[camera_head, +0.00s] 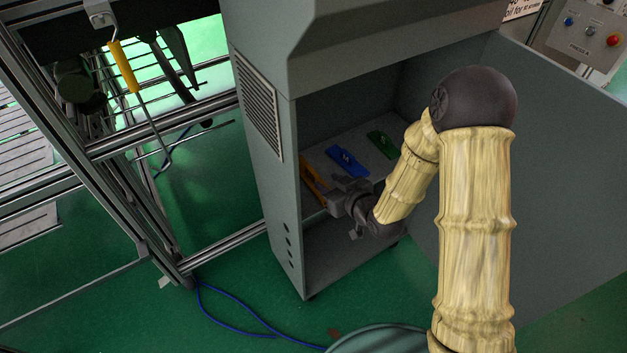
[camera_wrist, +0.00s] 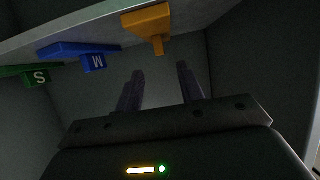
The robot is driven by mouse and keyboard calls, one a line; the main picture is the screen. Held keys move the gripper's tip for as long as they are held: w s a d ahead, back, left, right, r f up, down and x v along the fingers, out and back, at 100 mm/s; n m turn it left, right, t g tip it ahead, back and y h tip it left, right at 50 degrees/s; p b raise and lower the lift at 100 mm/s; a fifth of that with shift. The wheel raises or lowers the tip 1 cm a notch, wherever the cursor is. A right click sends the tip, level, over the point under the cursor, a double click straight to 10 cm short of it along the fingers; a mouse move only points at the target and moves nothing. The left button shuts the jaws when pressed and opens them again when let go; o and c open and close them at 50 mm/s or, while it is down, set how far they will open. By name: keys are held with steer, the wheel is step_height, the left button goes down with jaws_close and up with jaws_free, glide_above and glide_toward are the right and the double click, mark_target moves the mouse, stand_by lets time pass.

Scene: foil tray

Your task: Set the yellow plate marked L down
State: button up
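The yellow-orange plate (camera_head: 311,178) lies on the shelf inside the grey cabinet, at the left end of a row of plates. It also shows at the top of the wrist view (camera_wrist: 146,20), with a small tab sticking out; I cannot read a letter on it. My gripper (camera_head: 330,190) is at the cabinet opening, close to this plate, and partly covers it in the head view. In the wrist view my gripper (camera_wrist: 162,88) has its two fingers spread with nothing between them, apart from the plate in the picture.
A blue plate marked M (camera_head: 347,161) and a green plate marked S (camera_head: 382,144) lie on the same shelf (camera_head: 362,137), to the right of the yellow one. The cabinet's vented left wall (camera_head: 262,110) stands close beside my gripper. A metal frame (camera_head: 215,105) stands further left.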

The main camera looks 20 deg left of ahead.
mark_target(314, 173)
steer(key=x, duration=0.4)
steer(key=shift+b+x, duration=0.6)
steer(key=shift+x, duration=2.1)
steer(key=shift+s+r, duration=0.1)
jaws_close()
